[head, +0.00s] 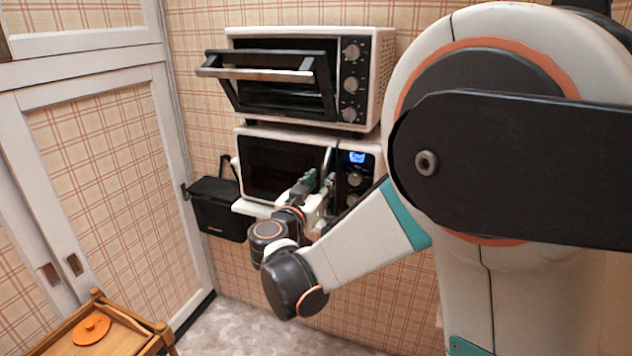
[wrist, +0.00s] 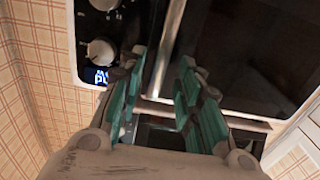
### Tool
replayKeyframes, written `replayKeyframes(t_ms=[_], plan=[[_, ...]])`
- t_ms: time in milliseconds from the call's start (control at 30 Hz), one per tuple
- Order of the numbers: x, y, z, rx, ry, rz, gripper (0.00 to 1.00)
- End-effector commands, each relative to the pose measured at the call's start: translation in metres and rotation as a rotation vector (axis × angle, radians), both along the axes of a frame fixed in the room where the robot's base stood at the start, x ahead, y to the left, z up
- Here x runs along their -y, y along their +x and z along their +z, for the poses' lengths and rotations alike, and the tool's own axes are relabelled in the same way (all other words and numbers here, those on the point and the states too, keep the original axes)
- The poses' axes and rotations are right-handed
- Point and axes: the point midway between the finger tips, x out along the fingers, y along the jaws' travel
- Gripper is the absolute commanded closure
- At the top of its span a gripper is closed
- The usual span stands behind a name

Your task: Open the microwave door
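The white microwave (head: 372,150) with a dark door (head: 270,165) stands below a toaster oven, and its door looks closed. The door's upright metal handle (head: 328,158) is beside the control panel; it also shows in the wrist view (wrist: 168,45). My gripper (head: 318,180) is in front of the handle's lower part. In the wrist view my gripper (wrist: 162,65) is open, its teal-padded fingers apart on either side of the handle. I cannot tell whether either finger touches the handle. The microwave's lower right front is partly hidden by my arm in the head view.
The toaster oven (head: 385,65) above has its door (head: 255,73) tilted partly open, jutting out over the microwave. A black box (head: 218,210) is left of the microwave. A wooden cart (head: 130,335) with an orange lid (head: 91,330) stands at lower left, near a white-framed cabinet (head: 50,100).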

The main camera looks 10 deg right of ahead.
Motion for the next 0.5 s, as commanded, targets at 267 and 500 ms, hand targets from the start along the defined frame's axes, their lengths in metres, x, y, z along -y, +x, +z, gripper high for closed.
replayKeyframes(t_ms=[267, 500], plan=[[0.017, 0.023, 0.000, 0.000, 0.000, -0.001, 0.68], [0.019, 0.026, 0.000, 0.000, 0.000, 0.000, 0.68]])
